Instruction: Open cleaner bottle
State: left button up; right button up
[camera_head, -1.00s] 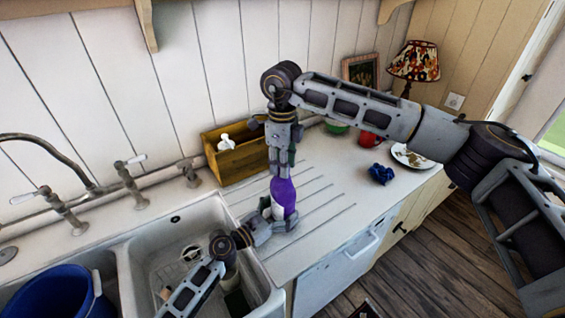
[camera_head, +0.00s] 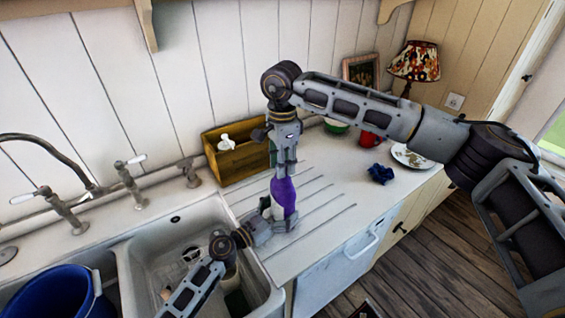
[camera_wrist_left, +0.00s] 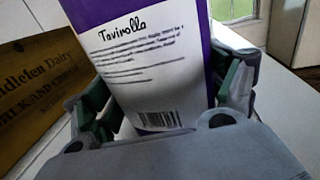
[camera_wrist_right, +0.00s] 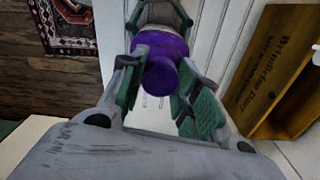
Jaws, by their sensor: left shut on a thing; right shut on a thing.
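The cleaner bottle (camera_head: 284,192) is purple with a white label and stands upright on the draining board beside the sink. My left gripper (camera_head: 270,226) is shut on its lower body from the left. In the left wrist view the labelled body (camera_wrist_left: 150,65) sits between the green-padded fingers. My right gripper (camera_head: 283,168) points down from above and is shut on the top of the bottle. In the right wrist view the purple top (camera_wrist_right: 162,62) lies between the green pads. The cap itself is largely hidden by the fingers in the head view.
A wooden crate (camera_head: 240,166) with a white bottle stands behind at the wall. The sink (camera_head: 150,250) and blue bucket (camera_head: 55,295) are to the left. A blue cloth (camera_head: 381,173), plate (camera_head: 412,157), red mug (camera_head: 369,139) and lamp (camera_head: 414,62) are to the right.

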jog(key=n, duration=0.3)
jog(key=shift+n, duration=0.4)
jog(key=n, duration=0.7)
jog(key=shift+n, duration=0.4)
jog(key=n, duration=0.3)
jog(key=shift+n, duration=0.4)
jog(key=shift+r, duration=1.2)
jog(key=shift+r, duration=1.95)
